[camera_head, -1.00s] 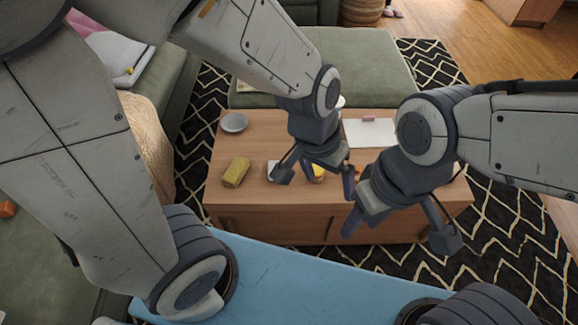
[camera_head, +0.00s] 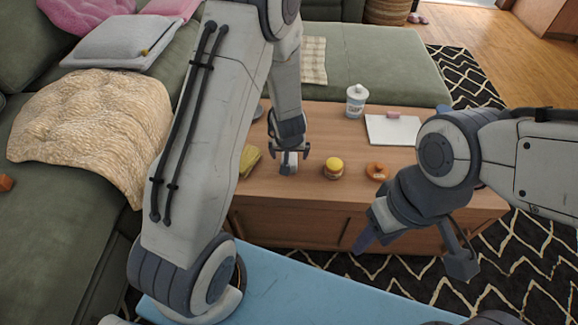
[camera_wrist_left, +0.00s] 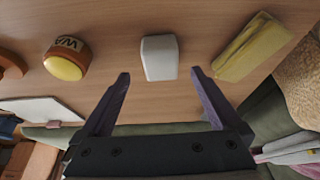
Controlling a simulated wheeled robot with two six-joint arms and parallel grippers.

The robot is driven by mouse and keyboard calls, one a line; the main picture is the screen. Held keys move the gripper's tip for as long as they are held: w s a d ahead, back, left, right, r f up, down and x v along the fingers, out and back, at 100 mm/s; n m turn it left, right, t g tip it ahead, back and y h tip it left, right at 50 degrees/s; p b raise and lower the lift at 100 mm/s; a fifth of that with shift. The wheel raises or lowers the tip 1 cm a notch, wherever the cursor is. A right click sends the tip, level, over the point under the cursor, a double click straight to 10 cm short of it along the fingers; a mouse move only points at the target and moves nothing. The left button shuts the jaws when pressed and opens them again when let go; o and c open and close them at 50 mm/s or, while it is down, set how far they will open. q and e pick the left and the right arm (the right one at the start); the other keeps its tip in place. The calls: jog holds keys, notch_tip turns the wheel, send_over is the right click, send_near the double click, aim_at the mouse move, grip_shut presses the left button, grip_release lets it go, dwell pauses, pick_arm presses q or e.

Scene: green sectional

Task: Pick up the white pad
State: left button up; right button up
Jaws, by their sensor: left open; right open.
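The white pad (camera_wrist_left: 159,57), a small pale block with rounded edges, lies on the wooden coffee table (camera_head: 300,205). In the left wrist view it sits just beyond and between the spread fingertips of my left gripper (camera_wrist_left: 158,75), not visibly touched by them. In the head view my left gripper (camera_head: 289,150) is over the table and partly covers the pad (camera_head: 288,168). My left gripper is open and empty. My right gripper (camera_head: 412,250) is open and empty, in front of the table's right part.
A yellow block (camera_head: 250,160) lies left of the pad. Behind are a white bottle (camera_head: 356,101) and a white sheet (camera_head: 390,133) with a pink piece. A green sofa (camera_head: 60,215) borders the left.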

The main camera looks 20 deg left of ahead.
aim_at(289, 162)
pick_arm(q)
jog(key=b+x, duration=0.3)
jog(key=x, duration=0.2)
jog(key=shift+a+f, duration=0.1)
jog(key=shift+f, duration=0.1)
jog(key=shift+r, duration=0.1)
jog(key=c, duration=1.4)
